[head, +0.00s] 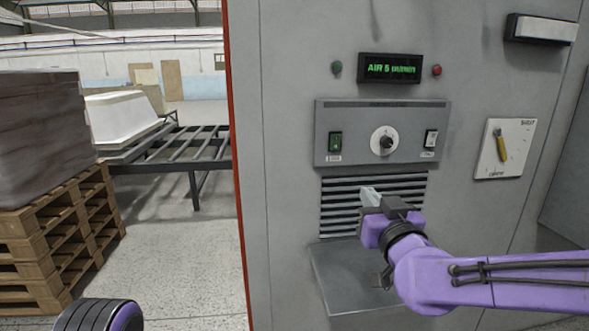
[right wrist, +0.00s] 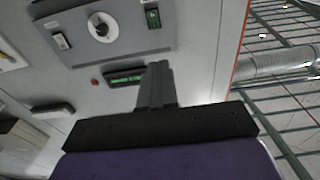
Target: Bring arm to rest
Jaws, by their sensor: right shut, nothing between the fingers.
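My right gripper (head: 371,197) is at the end of the purple arm coming in from the right in the head view. It is in front of the vent slats of the grey machine cabinet (head: 285,120), below the control panel (head: 350,150). In the right wrist view its fingers (right wrist: 156,85) are together, with nothing between them. I cannot tell whether the fingertips touch the cabinet. Of my left arm, only a purple and black part shows at the bottom left of the head view; the left gripper is out of sight.
A grey shelf (head: 345,290) juts from the cabinet below the right gripper. A yellow-handled lever (head: 502,145) is on a white plate to the right. Wooden pallets (head: 60,240) with a wrapped load stand at left. A white tub shell (head: 120,118) lies on a metal roller frame behind.

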